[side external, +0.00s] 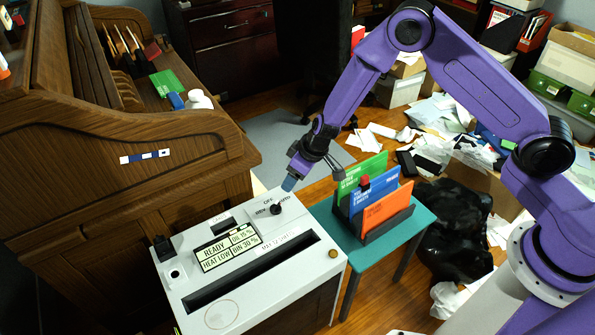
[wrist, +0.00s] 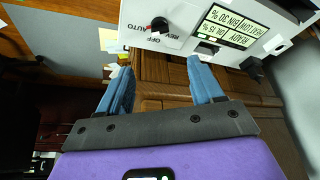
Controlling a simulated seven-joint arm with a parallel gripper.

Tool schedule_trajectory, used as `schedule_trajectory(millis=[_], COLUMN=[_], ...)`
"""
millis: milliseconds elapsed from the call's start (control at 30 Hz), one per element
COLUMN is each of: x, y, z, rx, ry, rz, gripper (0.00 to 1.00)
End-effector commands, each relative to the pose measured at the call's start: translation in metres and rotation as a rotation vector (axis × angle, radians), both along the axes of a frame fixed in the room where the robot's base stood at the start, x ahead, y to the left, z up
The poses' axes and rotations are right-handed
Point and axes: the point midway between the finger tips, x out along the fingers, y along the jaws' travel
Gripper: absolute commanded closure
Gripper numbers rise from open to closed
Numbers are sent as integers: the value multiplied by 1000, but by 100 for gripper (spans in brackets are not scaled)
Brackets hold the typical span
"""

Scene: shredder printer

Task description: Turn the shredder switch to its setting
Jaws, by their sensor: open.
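The shredder (side external: 265,262) is a white box with a long slot and a lit display (side external: 228,250) reading READY. Its switch (side external: 276,209) is a small black knob on the top panel, with setting labels around it. In the wrist view the switch (wrist: 158,25) shows a bit of red, and OFF and AUTO can be read beside it.
A teal side table (side external: 412,230) with a rack of green, blue and orange folders (side external: 385,210) stands right of the shredder. A wooden roll-top desk (side external: 110,165) stands close on the left. A black bag (side external: 455,240) and loose papers lie on the floor.

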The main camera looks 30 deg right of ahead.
Motion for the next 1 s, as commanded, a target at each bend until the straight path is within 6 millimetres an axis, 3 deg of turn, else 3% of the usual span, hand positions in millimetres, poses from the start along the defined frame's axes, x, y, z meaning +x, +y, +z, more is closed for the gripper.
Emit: schedule_trajectory(millis=[200,767,867,1000], x=[-5,-7,-17,-53], y=[-3,-1,8,28], z=[12,17,31,71], rx=[0,5,27,76], ry=[1,2,10,49], rz=[-2,6,39,133], gripper=[34,34,34,34])
